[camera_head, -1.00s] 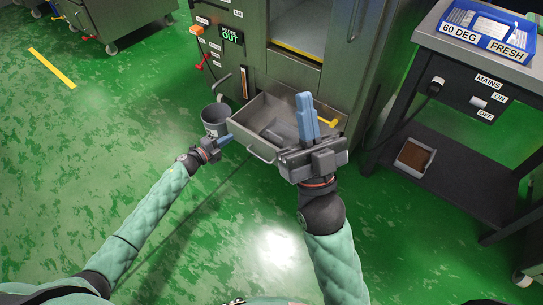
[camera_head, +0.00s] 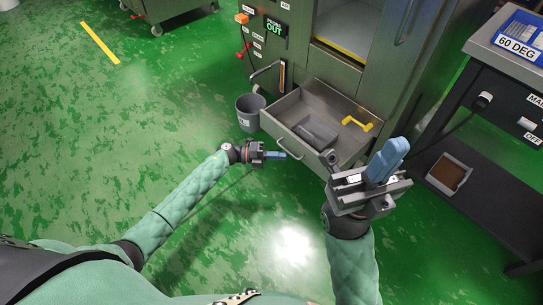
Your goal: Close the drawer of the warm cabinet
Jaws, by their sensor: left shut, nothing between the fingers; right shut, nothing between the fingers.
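The drawer (camera_head: 294,132) of the warm cabinet (camera_head: 288,62) is pulled out at the cabinet's lower front. It has a curved handle (camera_head: 309,138) on its front. A yellow tool (camera_head: 357,123) and grey items (camera_head: 316,133) lie inside it. My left gripper (camera_head: 284,155) is shut and empty, in front of and to the left of the drawer front, with no contact that I can make out. My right gripper (camera_head: 387,160) is shut and empty, raised near the drawer's front right corner. It hides part of that corner.
A grey bucket (camera_head: 249,111) stands on the floor left of the drawer. A dark bench (camera_head: 485,120) stands at the right, with a blue tray (camera_head: 524,38) on top and a brown-filled tray (camera_head: 449,174) on its lower shelf.

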